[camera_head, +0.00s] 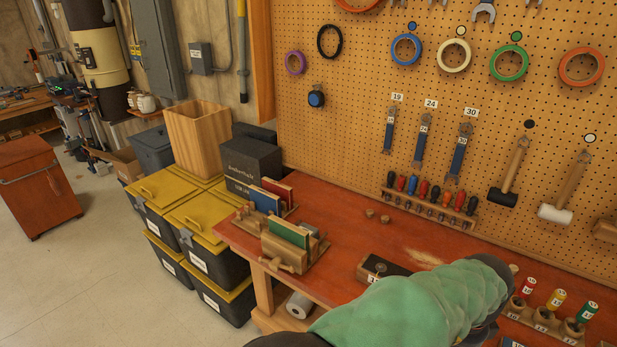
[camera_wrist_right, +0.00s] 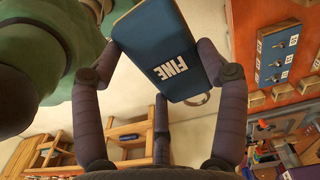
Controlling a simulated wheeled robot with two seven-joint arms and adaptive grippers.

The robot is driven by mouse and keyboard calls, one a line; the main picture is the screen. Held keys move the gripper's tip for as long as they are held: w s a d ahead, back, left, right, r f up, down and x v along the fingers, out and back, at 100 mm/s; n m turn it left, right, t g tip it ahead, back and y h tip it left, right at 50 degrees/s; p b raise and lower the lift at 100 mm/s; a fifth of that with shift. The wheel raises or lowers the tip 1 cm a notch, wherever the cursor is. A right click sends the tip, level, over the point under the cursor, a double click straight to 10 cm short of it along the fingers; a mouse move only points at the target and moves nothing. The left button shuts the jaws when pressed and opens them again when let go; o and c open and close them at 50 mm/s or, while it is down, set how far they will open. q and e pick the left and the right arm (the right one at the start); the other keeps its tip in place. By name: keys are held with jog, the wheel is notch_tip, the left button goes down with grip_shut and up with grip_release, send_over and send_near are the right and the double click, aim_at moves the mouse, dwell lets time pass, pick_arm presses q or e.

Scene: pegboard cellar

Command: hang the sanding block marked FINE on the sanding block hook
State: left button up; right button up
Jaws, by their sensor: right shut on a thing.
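The sanding block marked FINE (camera_wrist_right: 168,52) is a blue block with white letters and a pale loop (camera_wrist_right: 198,99) at its lower end. In the right wrist view it sits tilted between the fingers of my right gripper (camera_wrist_right: 165,62), which is shut on it. In the head view a green-sleeved arm of mine crosses the lower right, and the block and right gripper cannot be made out there. My left gripper is not in view. I cannot pick out the sanding block hook on the pegboard (camera_head: 340,150).
The red bench (camera_head: 350,225) holds a wooden rack with green, blue and red pieces (camera_head: 285,232), a screwdriver rack (camera_head: 430,205) and numbered spools (camera_head: 555,300). Mallets (camera_head: 510,170), wrenches (camera_head: 421,135) and tape rings (camera_head: 406,50) hang above. Yellow-lidded bins (camera_head: 195,220) stand left.

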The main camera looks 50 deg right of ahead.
jog(key=shift+w+d+f+n, duration=0.15)
jog(key=shift+w+f+n, duration=0.4)
jog(key=shift+f+n, duration=0.05)
jog(key=w+d+f+n+b, duration=0.1)
jog(key=w+f+n+b, duration=0.2)
jog(key=w+f+n, duration=0.75)
jog(key=w+d+f+n+b, duration=0.15)
jog(key=w+f+n, duration=0.5)
jog(key=w, duration=0.75)
jog(key=w+a+f+n+b, duration=0.2)
jog(key=w+a+f+n, duration=0.2)
jog(key=w+a, duration=0.25)
jog(key=w+a+f+n+b, duration=0.1)
jog(key=w+a+f+n, duration=0.3)
jog(key=w+a, duration=0.3)
jog(key=w+a+f+n+b, duration=0.1)
jog(key=w+a+f+n, duration=0.1)
jog(key=a, duration=0.5)
jog(key=w+a+f+n+b, duration=0.1)
jog(key=w+a+f+n, duration=0.1)
jog(key=w+a+n, duration=0.3)
jog(key=a, duration=0.2)
jog(key=shift+w+a+n, duration=0.25)
jog(key=shift+a+n, duration=0.05)
jog(key=shift+a, duration=0.05)
jog(key=shift+d, duration=0.1)
